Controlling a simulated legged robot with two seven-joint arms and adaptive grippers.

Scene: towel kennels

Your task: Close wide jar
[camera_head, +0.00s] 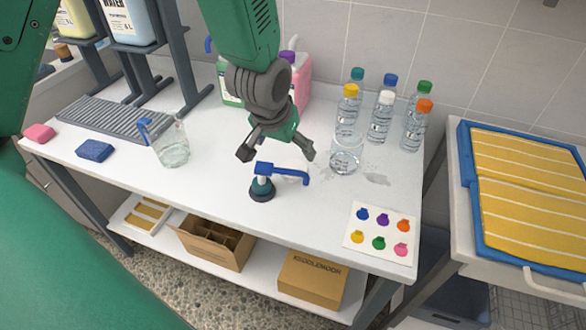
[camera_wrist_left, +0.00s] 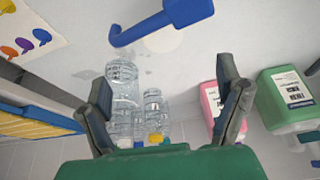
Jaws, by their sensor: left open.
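A clear, wide-looking glass jar (camera_head: 345,158) stands on the white bench, right of my left gripper; I see no lid on it. It also shows in the left wrist view (camera_wrist_left: 122,80), between the fingers toward the left one. My left gripper (camera_head: 277,153) is open and empty, pointing down above the bench. A dark pump-like piece with a blue lever (camera_head: 264,180) stands just below the gripper in the picture. The blue lever also shows at the top of the left wrist view (camera_wrist_left: 150,24). My right gripper is not in view.
Several capped water bottles (camera_head: 380,118) stand behind the jar. A pitcher with a blue handle (camera_head: 172,150) stands left. Pink and green jugs (camera_head: 300,82) are at the back. A color card (camera_head: 381,232) lies at front right.

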